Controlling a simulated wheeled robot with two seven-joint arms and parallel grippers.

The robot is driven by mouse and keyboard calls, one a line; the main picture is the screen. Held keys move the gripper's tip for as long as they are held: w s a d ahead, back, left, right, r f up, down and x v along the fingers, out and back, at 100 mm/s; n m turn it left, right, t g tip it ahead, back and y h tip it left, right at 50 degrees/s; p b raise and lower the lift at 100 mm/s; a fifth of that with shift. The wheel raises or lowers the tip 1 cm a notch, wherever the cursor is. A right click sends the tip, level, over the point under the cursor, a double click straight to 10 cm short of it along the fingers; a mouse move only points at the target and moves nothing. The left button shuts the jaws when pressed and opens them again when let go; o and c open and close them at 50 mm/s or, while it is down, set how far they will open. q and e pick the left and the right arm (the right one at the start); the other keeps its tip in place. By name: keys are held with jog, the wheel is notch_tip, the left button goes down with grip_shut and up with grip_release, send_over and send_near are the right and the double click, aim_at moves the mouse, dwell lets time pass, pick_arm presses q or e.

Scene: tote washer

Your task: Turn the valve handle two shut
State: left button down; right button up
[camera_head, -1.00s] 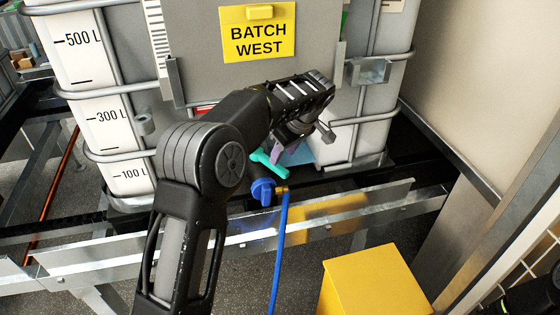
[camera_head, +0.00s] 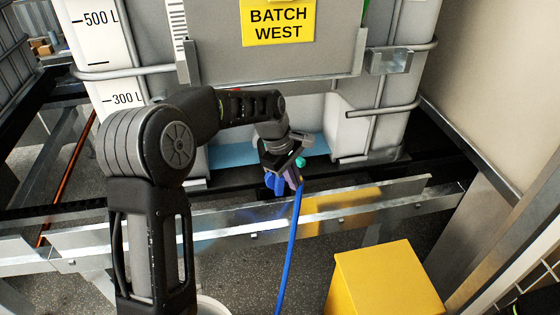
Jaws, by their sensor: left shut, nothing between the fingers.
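The valve sits low on the front of the tank marked BATCH WEST. A small piece of its teal handle (camera_head: 301,162) shows just right of my left gripper; the rest is hidden behind the gripper. My left gripper (camera_head: 291,178) is shut and empty, pointing down in front of the valve, its purple-grey fingers close to the handle. I cannot tell whether they touch it. A blue fitting (camera_head: 274,183) shows just left of the fingers. My right gripper is not in view.
The tank (camera_head: 410,75) has a metal cage and a yellow sign (camera_head: 278,22). A blue hose (camera_head: 289,250) hangs from the valve outlet over a galvanized rail (camera_head: 400,190). A yellow box (camera_head: 385,280) stands at lower right. A pale wall (camera_head: 500,80) bounds the right side.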

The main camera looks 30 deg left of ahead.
pick_arm(q)
jog(key=s+a+r+n+t+h+b, duration=0.1)
jog(key=s+a+r+n+t, duration=0.2)
jog(key=a+n, duration=0.3)
jog(key=s+a+r+n+t+h+b, duration=0.1)
jog(key=s+a+r+n+t+b, duration=0.1)
jog(key=n, duration=0.7)
jog(key=s+a+r+t, duration=0.1)
jog(key=s+a+t, duration=0.1)
jog(key=a+t, duration=0.1)
jog(key=shift+a+r+n+t, duration=0.35)
jog(key=shift+n+t, duration=0.05)
jog(key=shift+t, duration=0.1)
